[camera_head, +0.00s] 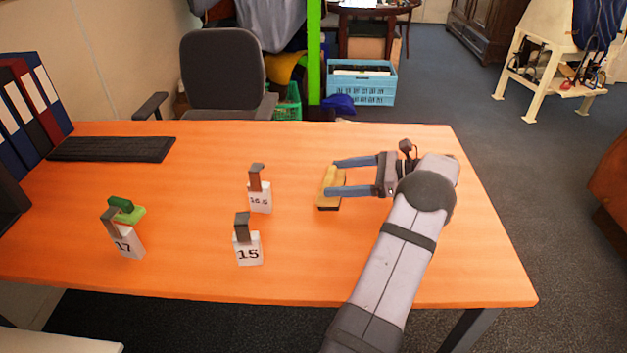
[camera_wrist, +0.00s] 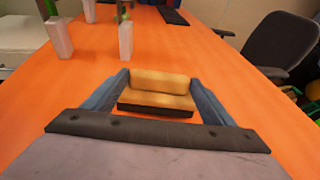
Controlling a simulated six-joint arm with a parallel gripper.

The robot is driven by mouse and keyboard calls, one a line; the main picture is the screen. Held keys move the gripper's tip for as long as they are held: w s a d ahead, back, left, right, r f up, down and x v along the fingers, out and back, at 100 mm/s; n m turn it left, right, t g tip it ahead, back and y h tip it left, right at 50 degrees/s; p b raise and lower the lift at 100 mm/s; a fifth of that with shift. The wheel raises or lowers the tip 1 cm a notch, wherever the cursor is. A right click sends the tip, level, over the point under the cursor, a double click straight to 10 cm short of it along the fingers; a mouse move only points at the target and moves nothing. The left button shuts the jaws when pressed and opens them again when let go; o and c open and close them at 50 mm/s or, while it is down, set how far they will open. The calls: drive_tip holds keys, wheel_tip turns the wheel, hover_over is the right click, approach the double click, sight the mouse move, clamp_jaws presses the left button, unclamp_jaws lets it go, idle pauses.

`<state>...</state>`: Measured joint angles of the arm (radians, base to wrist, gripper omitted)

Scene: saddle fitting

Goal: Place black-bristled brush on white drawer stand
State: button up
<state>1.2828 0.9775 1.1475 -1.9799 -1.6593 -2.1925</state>
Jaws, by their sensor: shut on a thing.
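The black-bristled brush (camera_head: 329,181) has a tan wooden back and a dark bristle layer underneath. My gripper (camera_head: 331,178), with blue fingers, is shut on it at the right part of the orange table. In the wrist view the brush (camera_wrist: 155,92) sits level between the two fingers, bristles down. I cannot tell whether its bristles touch the table. A white surface, seemingly the white drawer stand (camera_head: 62,338), shows in the bottom left corner, in front of the table. It also shows at the left edge of the wrist view (camera_wrist: 22,48). Most of it is cut off.
White numbered blocks with upright pieces stand on the table: 16.5 (camera_head: 260,198), 15 (camera_head: 248,249) and 17 (camera_head: 127,243). A green brush-like object (camera_head: 127,210) is behind the 17 block. A black keyboard (camera_head: 112,149) and binders (camera_head: 32,105) are at the left.

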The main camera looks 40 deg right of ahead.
sight(324, 179)
drive_tip(key=shift+w+a+f, duration=0.7)
drive_tip(key=shift+w, duration=0.2)
drive_tip(key=x, duration=0.1)
drive_tip(key=p+x, duration=0.1)
drive_tip(key=x, duration=0.2)
drive_tip(key=shift+a+r+p, duration=0.3)
drive_tip(key=shift+w+a+f, duration=0.3)
drive_tip(key=c, duration=0.6)
wheel_tip(324, 179, up, 31)
drive_tip(key=p, duration=1.9)
drive_tip(key=shift+w+d+f, duration=0.15)
drive_tip(key=shift+d+f, duration=0.05)
drive_tip(key=shift+f, duration=0.05)
